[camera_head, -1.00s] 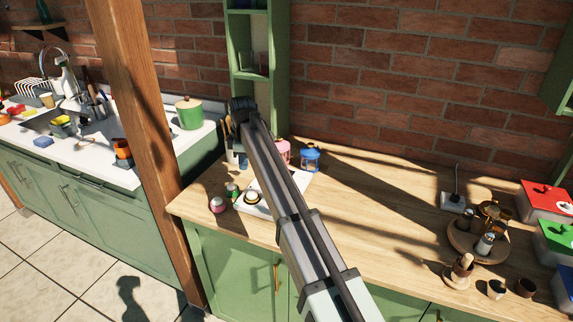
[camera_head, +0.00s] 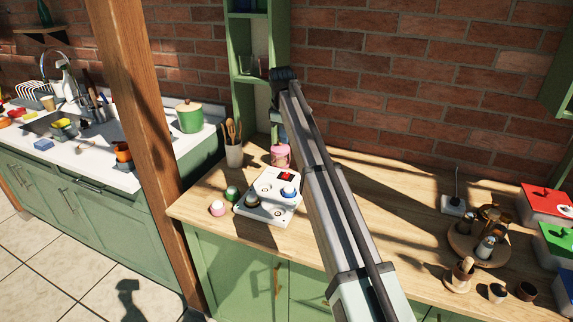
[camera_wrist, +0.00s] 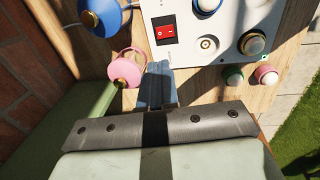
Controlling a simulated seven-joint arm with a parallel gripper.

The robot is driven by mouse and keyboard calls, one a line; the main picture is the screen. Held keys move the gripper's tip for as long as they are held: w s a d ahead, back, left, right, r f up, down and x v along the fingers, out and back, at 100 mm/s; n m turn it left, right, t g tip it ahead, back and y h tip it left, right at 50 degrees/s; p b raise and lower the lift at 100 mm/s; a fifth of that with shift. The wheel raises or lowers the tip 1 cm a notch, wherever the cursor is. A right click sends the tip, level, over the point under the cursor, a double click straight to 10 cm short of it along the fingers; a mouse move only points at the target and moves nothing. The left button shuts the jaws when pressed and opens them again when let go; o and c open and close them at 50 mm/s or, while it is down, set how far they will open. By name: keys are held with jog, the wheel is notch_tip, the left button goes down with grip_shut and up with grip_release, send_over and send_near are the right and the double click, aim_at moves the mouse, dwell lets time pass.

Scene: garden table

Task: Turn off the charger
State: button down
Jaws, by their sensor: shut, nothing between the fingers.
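The charger is a white box (camera_head: 266,212) on the wooden counter. It has a red switch (camera_head: 286,176) in a black frame at its back end. In the wrist view the charger (camera_wrist: 186,56) fills the top middle, and its red switch (camera_wrist: 165,31) is at its upper left. Several round bulb-like pieces sit on the charger, including a blue one (camera_head: 289,190). My gripper (camera_wrist: 159,70) is shut and empty, its tips close to the charger's edge and below the switch in the picture. I cannot tell whether they touch. My arm hides the gripper in the head view.
A pink lantern (camera_wrist: 124,70) and a blue lantern (camera_wrist: 103,16) stand beside the gripper. A green piece (camera_head: 232,193) and a pink piece (camera_head: 218,208) lie left of the charger. A utensil pot (camera_head: 234,155) stands behind. The counter's middle right is clear.

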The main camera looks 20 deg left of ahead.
aim_at(285, 176)
jog(key=f, duration=0.4)
jog(key=w+f, duration=0.1)
jog(key=f, duration=0.9)
jog(key=shift+w, duration=0.35)
jog(key=shift+w+f, duration=0.1)
jog(key=shift+f, duration=0.2)
jog(key=shift+s, duration=1.05)
jog(key=shift+w, duration=0.1)
jog(key=shift+r, duration=0.2)
notch_tip(285, 176, up, 14)
jog(key=s, duration=0.1)
jog(key=shift+s, duration=0.25)
